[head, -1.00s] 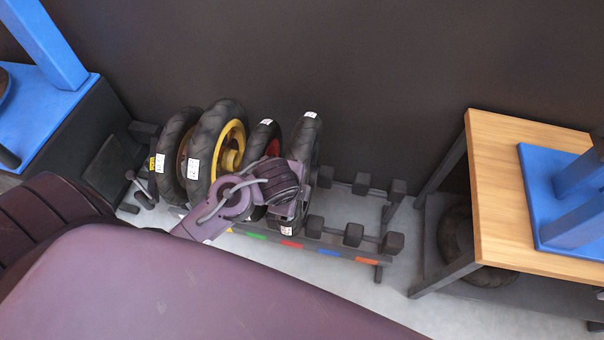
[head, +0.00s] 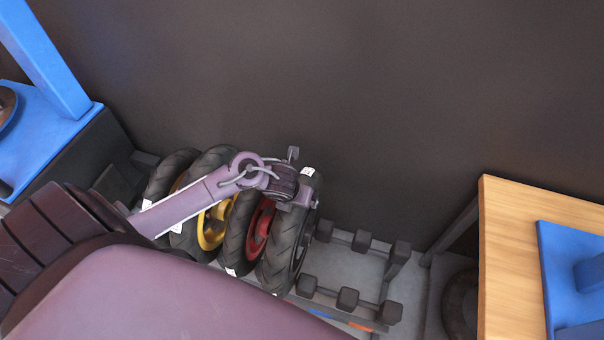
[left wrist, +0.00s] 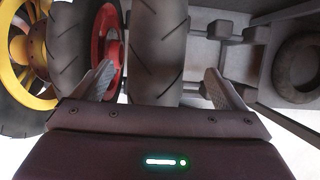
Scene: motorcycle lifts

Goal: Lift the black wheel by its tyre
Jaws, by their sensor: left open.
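The black wheel (head: 288,245) stands upright at the right end of the row of wheels in the rack, with a dark rim and a white label near its top. My left gripper (head: 297,182) is at the top of this wheel, its arm reaching across the other wheels. In the left wrist view the black wheel's tyre (left wrist: 158,45) lies between the two spread fingers of my left gripper (left wrist: 158,88). The gripper is open, with a gap visible on the right side of the tyre. My right gripper is not in view.
Beside it stand a red-rimmed wheel (head: 240,232), a yellow-rimmed wheel (head: 213,228) and another dark tyre (head: 163,178). The rack's right slots (head: 347,300) are empty. A wooden table (head: 508,260) stands at the right, a blue lift (head: 50,115) at the left, a dark wall behind.

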